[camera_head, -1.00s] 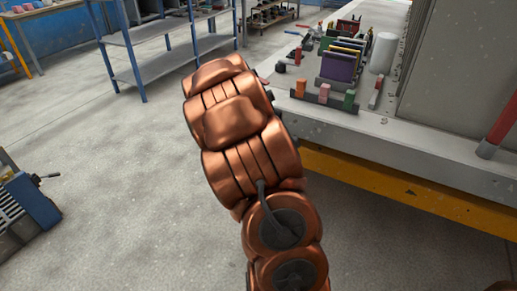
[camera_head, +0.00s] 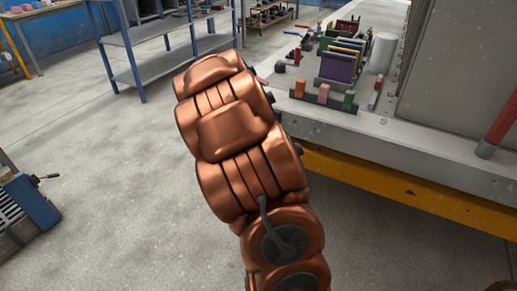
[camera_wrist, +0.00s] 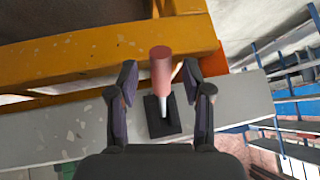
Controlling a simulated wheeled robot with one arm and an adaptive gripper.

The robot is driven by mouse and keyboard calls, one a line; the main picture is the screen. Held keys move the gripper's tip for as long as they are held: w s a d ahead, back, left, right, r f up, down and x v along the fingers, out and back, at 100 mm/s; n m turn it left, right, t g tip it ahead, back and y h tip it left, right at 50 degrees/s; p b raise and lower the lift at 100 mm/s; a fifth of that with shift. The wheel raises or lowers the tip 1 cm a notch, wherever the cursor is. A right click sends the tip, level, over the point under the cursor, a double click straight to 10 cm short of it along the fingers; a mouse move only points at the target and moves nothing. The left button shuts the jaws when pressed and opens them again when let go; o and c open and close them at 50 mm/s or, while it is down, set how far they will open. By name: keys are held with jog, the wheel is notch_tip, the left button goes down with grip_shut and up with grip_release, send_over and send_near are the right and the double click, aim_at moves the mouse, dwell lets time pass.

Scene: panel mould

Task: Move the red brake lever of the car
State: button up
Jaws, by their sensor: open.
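In the wrist view the red brake lever (camera_wrist: 161,70) has a red cylindrical grip on a pale shaft, rising from a black square base plate (camera_wrist: 173,126). My gripper (camera_wrist: 159,70) is open, with one finger on each side of the red grip. A gap shows between the grip and each finger. How far the fingers are from the lever in depth is hard to tell. In the head view my arm hides the gripper.
The grey car deck (camera_head: 400,138) has a yellow side beam (camera_head: 395,188). On it stand a row of coloured small levers (camera_head: 323,94), several upright panels (camera_head: 340,62), a white cylinder (camera_head: 382,53) and a red post (camera_head: 500,128).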

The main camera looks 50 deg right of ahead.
jog(key=v, duration=0.9)
jog(key=shift+d, duration=0.1)
dwell(0.7)
jog(key=s+a+n+g+y, duration=0.1)
jog(key=s+a+n+y, duration=0.15)
jog(key=a, duration=0.75)
jog(key=s+a+n+g+y, duration=0.15)
jog(key=s+a+n, duration=0.25)
jog(key=a, duration=0.6)
jog(key=s+a+r+n+g+y, duration=0.25)
jog(key=s+a+n+g, duration=0.25)
jog(key=s+a+n, duration=0.75)
jog(key=s+r+m+t+p, duration=0.1)
jog(key=s+r+m+p, duration=0.1)
jog(key=r+p, duration=0.6)
jog(key=s+a+r+m+p, duration=0.1)
jog(key=s+r+m+p, duration=0.1)
jog(key=r+p, duration=0.6)
jog(key=shift+s+a+r+t, duration=0.25)
jog(key=shift+a+r+t, duration=0.1)
jog(key=shift+r, duration=0.15)
jog(key=shift+y, duration=0.25)
